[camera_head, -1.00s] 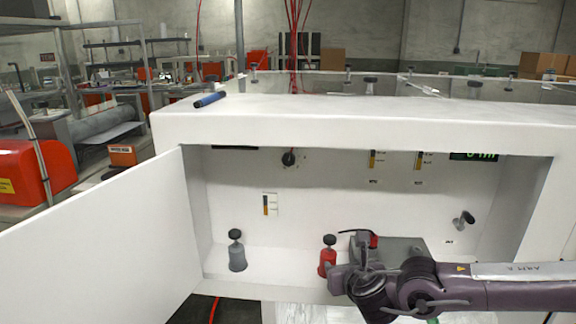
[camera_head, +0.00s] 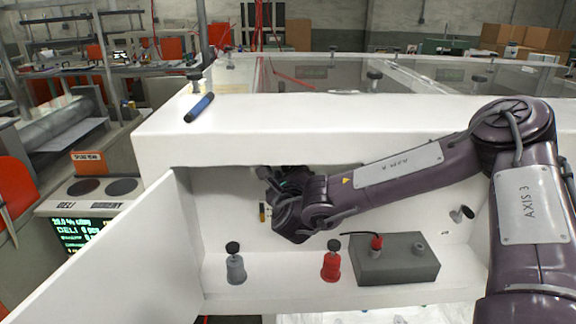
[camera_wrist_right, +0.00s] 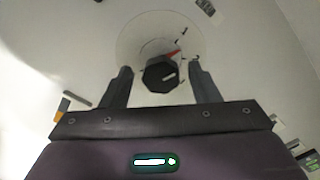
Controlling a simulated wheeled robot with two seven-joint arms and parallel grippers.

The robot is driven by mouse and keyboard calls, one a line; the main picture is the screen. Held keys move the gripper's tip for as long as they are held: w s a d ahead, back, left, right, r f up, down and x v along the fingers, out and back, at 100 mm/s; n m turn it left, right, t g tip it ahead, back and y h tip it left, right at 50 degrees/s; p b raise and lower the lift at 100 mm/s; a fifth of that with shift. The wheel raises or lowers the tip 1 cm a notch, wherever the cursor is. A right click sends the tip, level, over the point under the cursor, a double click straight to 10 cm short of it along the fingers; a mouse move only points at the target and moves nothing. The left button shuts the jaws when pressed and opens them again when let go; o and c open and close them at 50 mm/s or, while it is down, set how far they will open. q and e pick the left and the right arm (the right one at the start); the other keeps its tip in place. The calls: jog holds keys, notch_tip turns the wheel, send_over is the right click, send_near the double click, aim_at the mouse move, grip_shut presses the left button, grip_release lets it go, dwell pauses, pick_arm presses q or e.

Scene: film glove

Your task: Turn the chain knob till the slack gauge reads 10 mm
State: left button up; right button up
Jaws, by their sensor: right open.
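A dark faceted knob with a white mark (camera_wrist_right: 160,76) sits on the white back wall in the right wrist view, inside a faint round dial with a red mark. My right gripper (camera_wrist_right: 161,67) is open, with one finger on each side of the knob; I cannot tell whether they touch it. In the head view my right gripper (camera_head: 284,185) reaches into the white cabinet and hides the knob. A gauge strip with a yellow part (camera_head: 263,212) shows just left of the gripper, partly covered; its reading is too small to tell. My left gripper is not in view.
On the cabinet floor stand a grey bottle-shaped piece (camera_head: 235,266), a red one (camera_head: 331,262) and a grey box (camera_head: 400,262). The open cabinet door (camera_head: 120,255) stands at the left. A blue marker (camera_head: 199,107) lies on the cabinet top.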

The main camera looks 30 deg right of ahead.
jog(key=shift+w+d, duration=0.3)
jog(key=shift+w, duration=0.2)
jog(key=shift+d, duration=0.2)
